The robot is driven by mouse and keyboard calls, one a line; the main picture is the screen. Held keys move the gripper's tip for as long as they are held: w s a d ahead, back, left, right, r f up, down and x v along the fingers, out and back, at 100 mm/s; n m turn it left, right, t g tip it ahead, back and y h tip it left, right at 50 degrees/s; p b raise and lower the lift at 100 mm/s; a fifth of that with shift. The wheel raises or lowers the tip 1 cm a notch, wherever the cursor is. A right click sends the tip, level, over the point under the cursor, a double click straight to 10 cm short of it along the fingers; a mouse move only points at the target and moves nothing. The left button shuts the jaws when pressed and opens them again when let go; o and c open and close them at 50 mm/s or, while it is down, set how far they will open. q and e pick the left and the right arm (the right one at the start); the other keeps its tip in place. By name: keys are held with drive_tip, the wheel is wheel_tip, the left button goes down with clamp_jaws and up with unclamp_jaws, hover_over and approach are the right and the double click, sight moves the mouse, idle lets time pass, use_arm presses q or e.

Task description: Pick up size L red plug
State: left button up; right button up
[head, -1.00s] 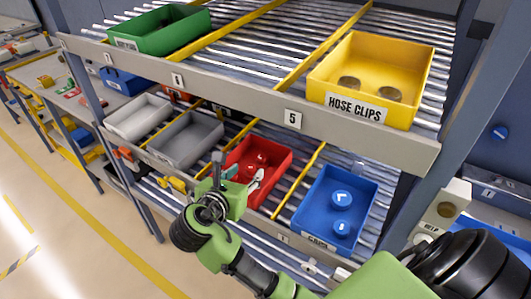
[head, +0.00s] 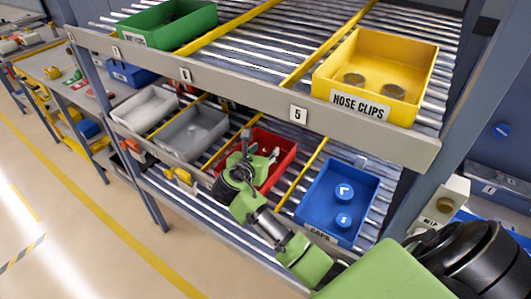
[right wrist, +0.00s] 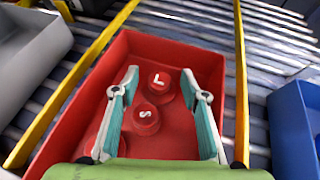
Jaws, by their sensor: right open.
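The size L red plug (right wrist: 159,84) lies in the red bin (right wrist: 208,62), seen in the right wrist view with a white L on its top. A red plug marked S (right wrist: 146,117) lies nearer, just below and left of it. Another red round shape shows partly behind the left finger. My right gripper (right wrist: 163,82) is open over the bin, with its fingers to the left and right of the L and S plugs. In the head view the right gripper (head: 258,155) covers much of the red bin (head: 284,150). My left gripper is not in view.
A blue bin (head: 318,208) with L and S blue plugs stands right of the red bin. A grey bin (head: 215,122) stands to the left. Yellow lane dividers (head: 300,175) flank the red bin. The upper shelf's front rail (head: 240,88) runs above, carrying a yellow hose clips bin (head: 372,85).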

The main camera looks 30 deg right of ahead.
drive_tip(key=shift+w+d, duration=0.1)
drive_tip(key=shift+d, duration=0.1)
drive_tip(key=shift+a, duration=0.1)
drive_tip(key=c, duration=0.9)
drive_tip(key=shift+o, duration=0.2)
